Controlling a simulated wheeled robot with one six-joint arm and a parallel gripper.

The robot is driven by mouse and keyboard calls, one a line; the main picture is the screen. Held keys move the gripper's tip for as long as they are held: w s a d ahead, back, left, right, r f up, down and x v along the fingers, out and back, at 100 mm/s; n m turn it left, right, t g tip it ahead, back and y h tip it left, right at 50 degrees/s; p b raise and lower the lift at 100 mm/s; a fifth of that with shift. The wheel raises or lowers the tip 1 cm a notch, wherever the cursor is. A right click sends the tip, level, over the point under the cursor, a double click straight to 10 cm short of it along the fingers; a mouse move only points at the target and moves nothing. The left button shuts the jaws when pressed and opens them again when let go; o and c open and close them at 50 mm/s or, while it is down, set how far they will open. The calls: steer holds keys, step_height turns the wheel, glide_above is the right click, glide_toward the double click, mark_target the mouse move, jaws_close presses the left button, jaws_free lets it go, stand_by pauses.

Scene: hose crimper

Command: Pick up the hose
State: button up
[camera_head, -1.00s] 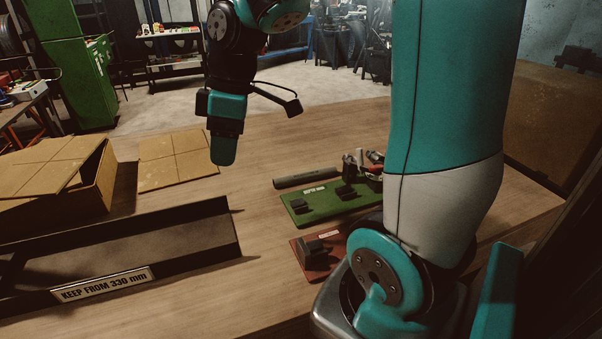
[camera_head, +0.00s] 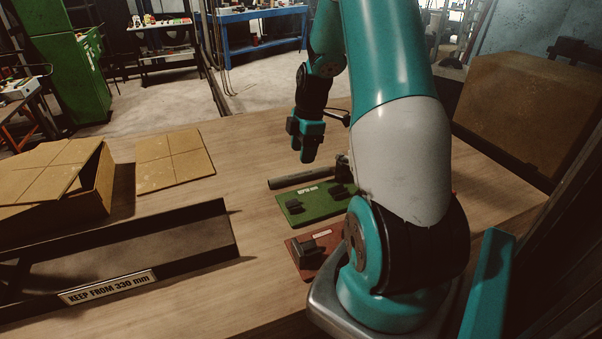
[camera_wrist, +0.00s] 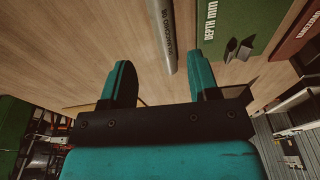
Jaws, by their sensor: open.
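The hose (camera_head: 302,178) is a short dark grey tube lying on the wooden table, just behind the green depth board (camera_head: 318,203). In the wrist view the hose (camera_wrist: 163,35) runs down from the top edge, with printed lettering on its side; its near end lies ahead of the space between my fingers. My gripper (camera_head: 307,155) is above the table close to the hose in the head view. In the wrist view my gripper (camera_wrist: 160,75) has its two teal fingers spread apart with nothing between them.
A red board (camera_head: 312,252) with a dark block lies in front of the green board. A black tray labelled "KEEP FROM 330 mm" (camera_head: 110,286) is at front left. A cardboard box (camera_head: 97,185) and a flat cardboard sheet (camera_head: 175,160) lie behind it. The table between is clear.

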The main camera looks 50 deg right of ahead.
mark_target(300, 173)
steer(key=shift+w+a+f, duration=0.1)
steer(key=shift+f, duration=0.7)
steer(key=f, duration=0.1)
steer(key=f+p, duration=0.2)
steer(key=f, duration=0.1)
steer(key=shift+s+a+f, duration=0.1)
steer(key=shift+s+a, duration=0.1)
steer(key=shift+a, duration=0.2)
steer(key=shift+f, duration=0.55)
jaws_close()
steer(key=shift+w+r, duration=0.1)
